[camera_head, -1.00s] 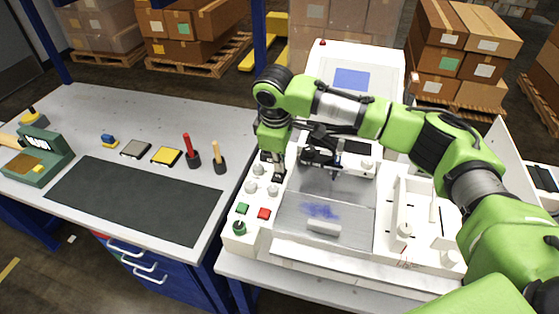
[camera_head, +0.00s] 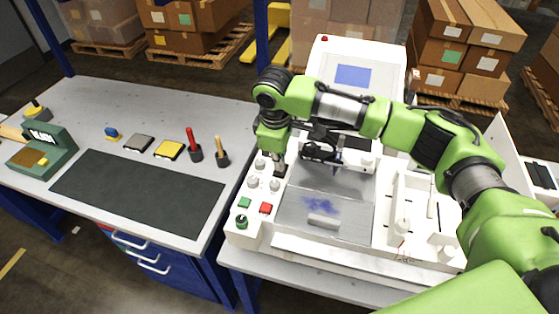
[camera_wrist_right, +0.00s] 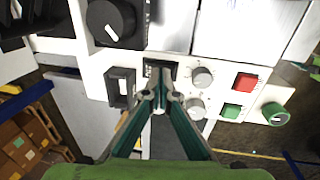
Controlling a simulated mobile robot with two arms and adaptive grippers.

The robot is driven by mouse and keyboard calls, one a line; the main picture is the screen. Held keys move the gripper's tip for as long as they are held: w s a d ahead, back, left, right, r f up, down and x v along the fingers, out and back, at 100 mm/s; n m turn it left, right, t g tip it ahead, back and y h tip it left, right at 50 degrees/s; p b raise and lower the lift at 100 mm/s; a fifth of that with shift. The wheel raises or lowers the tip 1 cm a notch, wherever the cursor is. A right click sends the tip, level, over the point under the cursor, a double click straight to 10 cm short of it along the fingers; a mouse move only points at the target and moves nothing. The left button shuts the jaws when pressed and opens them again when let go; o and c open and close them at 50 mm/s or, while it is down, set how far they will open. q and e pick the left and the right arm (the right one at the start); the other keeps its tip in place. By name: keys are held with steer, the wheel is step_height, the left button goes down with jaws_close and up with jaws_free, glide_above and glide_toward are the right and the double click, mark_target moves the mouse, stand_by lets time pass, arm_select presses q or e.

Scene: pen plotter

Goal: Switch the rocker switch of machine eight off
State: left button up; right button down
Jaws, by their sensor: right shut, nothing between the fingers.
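The white machine (camera_head: 262,228) stands on the table at the right, with a control panel along its left side. My right gripper (camera_head: 279,172) reaches down from above to the back part of this panel. In the right wrist view, its fingers (camera_wrist_right: 160,78) are shut and empty, and their tips are at a small black rocker switch (camera_wrist_right: 152,69), touching or just above it. The tips partly cover the switch, so its position cannot be told. In the head view the switch is hidden by the gripper. My left gripper is out of view.
Beside the tips are a dark-framed fitting (camera_wrist_right: 121,88), a large black knob (camera_wrist_right: 115,22), grey knobs (camera_wrist_right: 202,77), a red button (camera_wrist_right: 244,81), a green button (camera_wrist_right: 231,111) and a green knob (camera_wrist_right: 274,114). A workbench with a dark mat (camera_head: 140,193) stands to the left.

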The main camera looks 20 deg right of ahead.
steer(key=r+p, duration=0.4)
steer(key=p, duration=0.1)
steer(key=shift+w+d+r, duration=0.15)
steer(key=shift+w+r, duration=0.05)
step_height(320, 180, up, 9)
steer(key=w+b, duration=0.1)
steer(key=b, duration=0.2)
steer(key=shift+d+r+b, duration=0.2)
steer(key=shift+d+b, duration=0.15)
steer(key=shift+d, duration=0.05)
steer(key=shift+f, duration=0.1)
